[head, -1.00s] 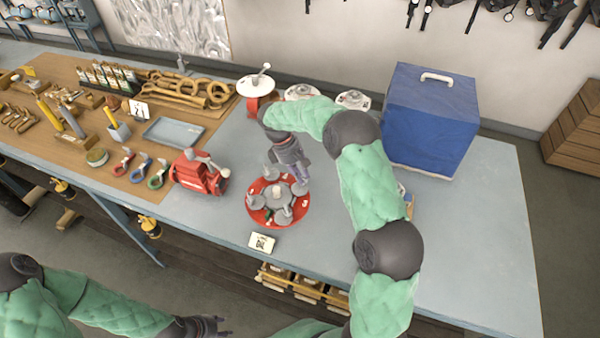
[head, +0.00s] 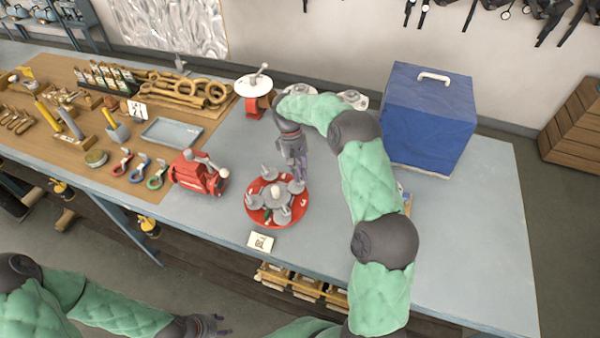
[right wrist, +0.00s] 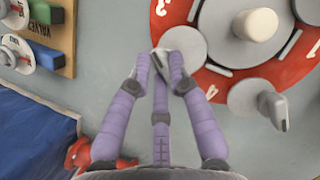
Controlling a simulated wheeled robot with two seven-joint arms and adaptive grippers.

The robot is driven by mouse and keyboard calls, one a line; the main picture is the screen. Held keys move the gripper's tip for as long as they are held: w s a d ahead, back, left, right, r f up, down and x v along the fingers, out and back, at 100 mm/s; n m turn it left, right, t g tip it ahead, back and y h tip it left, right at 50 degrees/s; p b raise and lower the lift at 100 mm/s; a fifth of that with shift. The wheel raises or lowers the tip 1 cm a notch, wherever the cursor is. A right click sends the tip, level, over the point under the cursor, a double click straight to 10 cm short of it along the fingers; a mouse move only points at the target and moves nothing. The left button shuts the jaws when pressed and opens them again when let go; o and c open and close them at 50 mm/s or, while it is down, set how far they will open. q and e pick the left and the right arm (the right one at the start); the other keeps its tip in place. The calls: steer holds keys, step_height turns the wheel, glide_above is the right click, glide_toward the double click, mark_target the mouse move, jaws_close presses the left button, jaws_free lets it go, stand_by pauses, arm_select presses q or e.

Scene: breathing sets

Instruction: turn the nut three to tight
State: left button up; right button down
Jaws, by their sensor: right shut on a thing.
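A round red plate (head: 251,208) with white numerals and several grey winged nuts around a pale centre post (head: 277,193) lies on the bench. In the right wrist view the plate (right wrist: 222,70) fills the upper right. My right gripper (head: 303,179) is at the plate's back right edge. In the right wrist view its purple fingers (right wrist: 162,66) are shut on the wing of one grey nut (right wrist: 187,42). The numeral by this nut cannot be read clearly. Another grey nut (right wrist: 246,97) sits to its right, free. My left gripper (head: 222,325) is empty and apart from the bench, fingers spread.
A red device (head: 195,175) stands left of the plate and a small label card (head: 261,243) in front. A blue box (head: 430,120) stands back right. A valve panel (right wrist: 45,40) is near my right gripper. Bare bench (head: 470,230) lies to the right.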

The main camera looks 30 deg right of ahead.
stand_by(0.5)
steer(key=c, duration=1.1)
jaws_free()
steer(key=shift+c, duration=0.2)
steer(key=v, duration=1.2)
steer(key=shift+d+r, duration=0.1)
